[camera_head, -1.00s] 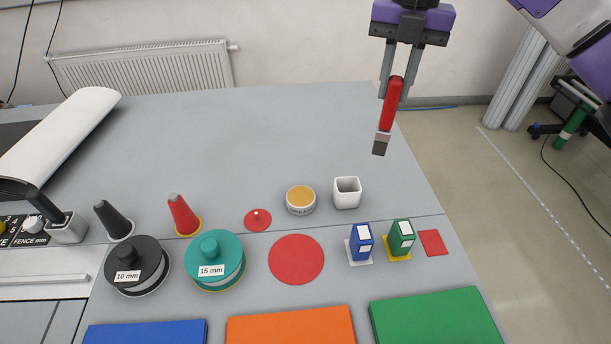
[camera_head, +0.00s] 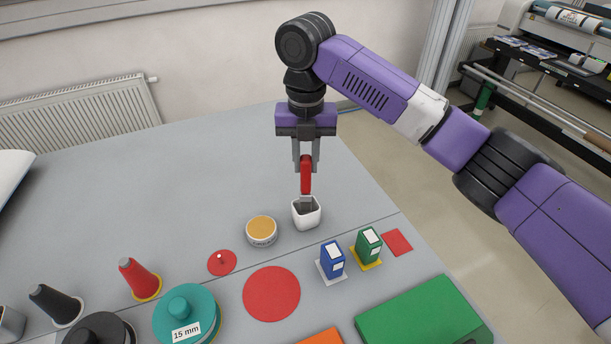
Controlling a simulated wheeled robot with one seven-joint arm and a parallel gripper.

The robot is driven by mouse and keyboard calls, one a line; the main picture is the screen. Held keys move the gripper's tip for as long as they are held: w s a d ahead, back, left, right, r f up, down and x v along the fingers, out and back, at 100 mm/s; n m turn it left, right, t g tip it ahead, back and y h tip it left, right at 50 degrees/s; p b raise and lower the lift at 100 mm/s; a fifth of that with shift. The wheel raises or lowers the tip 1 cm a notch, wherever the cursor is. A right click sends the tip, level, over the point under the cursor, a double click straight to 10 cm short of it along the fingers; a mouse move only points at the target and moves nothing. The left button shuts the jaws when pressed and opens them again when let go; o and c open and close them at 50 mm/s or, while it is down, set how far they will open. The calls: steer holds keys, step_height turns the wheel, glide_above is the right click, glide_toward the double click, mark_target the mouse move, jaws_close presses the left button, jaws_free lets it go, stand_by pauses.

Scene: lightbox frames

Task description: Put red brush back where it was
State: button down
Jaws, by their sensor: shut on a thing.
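The red brush (camera_head: 306,178) hangs upright, red handle up and grey bristle end down. My gripper (camera_head: 305,166) is shut on its handle. The brush's lower end is at the opening of the small white square cup (camera_head: 307,214); the tip appears to be just inside, behind the front rim, though its depth is hard to tell. The cup stands on the grey table behind the blue and green boxes.
A round tin (camera_head: 262,231) with a tan top stands close to the cup's left. The blue box (camera_head: 332,260) and green box (camera_head: 368,247) stand in front. A red disc (camera_head: 272,294) lies front left. The table behind the cup is clear.

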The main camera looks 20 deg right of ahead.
mark_target(306, 180)
steer(key=shift+f+p, duration=0.5)
steer(key=shift+f, duration=2.35)
steer(key=c, duration=1.3)
jaws_free()
steer(key=shift+o, duration=0.2)
step_height(306, 180, up, 12)
steer(key=shift+r+b, duration=0.1)
steer(key=shift+b, duration=0.9)
